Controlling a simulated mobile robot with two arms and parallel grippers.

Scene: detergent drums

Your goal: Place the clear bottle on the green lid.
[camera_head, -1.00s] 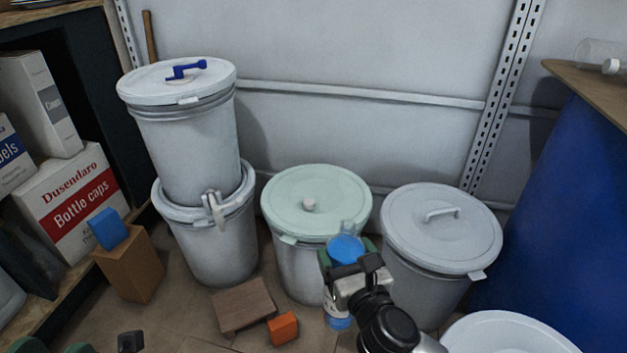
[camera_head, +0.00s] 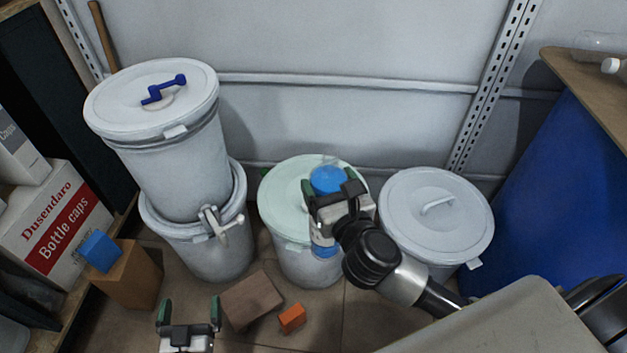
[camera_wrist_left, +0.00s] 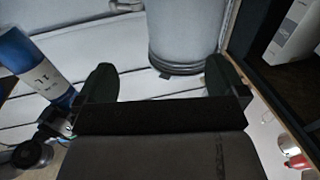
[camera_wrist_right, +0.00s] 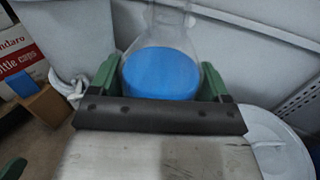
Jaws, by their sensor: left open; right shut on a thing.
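The clear bottle (camera_head: 324,230) holds blue liquid and has a white label. My right gripper (camera_head: 332,192) is shut on it, and it hangs roughly upright. In the head view the bottle overlaps the front right of the pale green lid (camera_head: 282,192), with its bottom below the lid's rim in the picture; I cannot tell the gap. The bottle also shows in the right wrist view (camera_wrist_right: 160,72) between the fingers and in the left wrist view (camera_wrist_left: 38,72). My left gripper (camera_head: 188,310) is open and empty, low at front left.
A grey lidded drum (camera_head: 437,215) stands right of the green lid, stacked drums (camera_head: 165,150) at left. Another clear bottle (camera_head: 600,42) lies on a board atop a blue barrel (camera_head: 565,160). Wooden blocks (camera_head: 252,300) lie on the floor.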

